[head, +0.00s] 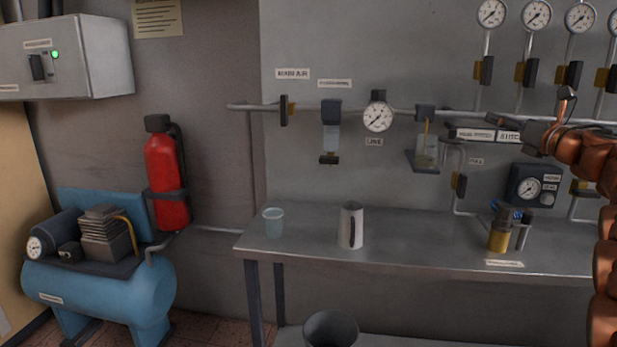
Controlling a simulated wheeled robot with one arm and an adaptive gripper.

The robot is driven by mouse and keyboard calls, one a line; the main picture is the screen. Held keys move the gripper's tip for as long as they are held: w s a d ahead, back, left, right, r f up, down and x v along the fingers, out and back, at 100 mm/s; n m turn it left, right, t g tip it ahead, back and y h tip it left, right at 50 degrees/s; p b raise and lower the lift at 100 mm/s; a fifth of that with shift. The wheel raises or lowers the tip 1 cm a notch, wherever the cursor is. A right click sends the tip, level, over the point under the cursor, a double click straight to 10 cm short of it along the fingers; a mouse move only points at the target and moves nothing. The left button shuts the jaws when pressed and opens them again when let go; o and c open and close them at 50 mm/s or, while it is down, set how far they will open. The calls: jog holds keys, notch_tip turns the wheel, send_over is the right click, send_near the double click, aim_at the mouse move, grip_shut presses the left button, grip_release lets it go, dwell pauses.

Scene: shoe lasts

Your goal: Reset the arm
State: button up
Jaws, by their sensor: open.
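My copper-coloured arm comes in from the right edge of the head view, bent up in front of the wall panel. My gripper (564,108) is at its upper end, raised above the right part of the metal bench (420,255). Its jaws are open and small in the picture, and I see nothing held in them. It appears in front of the wall pipe and beside the dark labelled boxes (484,134); I cannot tell the gap to them. The lower arm runs out of the picture.
On the bench stand a clear cup (273,223), a metal mug (351,226) and a yellow-and-dark fitting (499,236). Gauges and pipes cover the wall behind. A grey bin (331,330) is below.

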jog(key=s+d+r+m+h, duration=0.2)
jog(key=d+m+h, duration=0.1)
jog(key=m+h, duration=0.55)
jog(key=s+d+r+m+h, duration=0.1)
jog(key=s+d+m+h, duration=0.15)
jog(key=m+h, duration=0.6)
jog(key=s+a+f+m+g, duration=0.1)
jog(key=s+f+m+g, duration=0.6)
jog(key=f+m, duration=0.55)
jog(key=s+a+f+m+g+y, duration=0.8)
jog(key=s+a+f+g, duration=0.2)
jog(key=s+a+f, duration=1.6)
jog(key=s+a+f+g+y, duration=0.1)
jog(key=s+a+f+g, duration=0.15)
jog(key=s, duration=0.55)
jog(key=s+a+f+g+y, duration=0.15)
jog(key=s+a, duration=0.25)
jog(key=s, duration=0.4)
notch_tip(320, 180, up, 15)
jog(key=w+t+p, duration=0.1)
jog(key=p, duration=1.3)
jog(key=shift+d, duration=0.2)
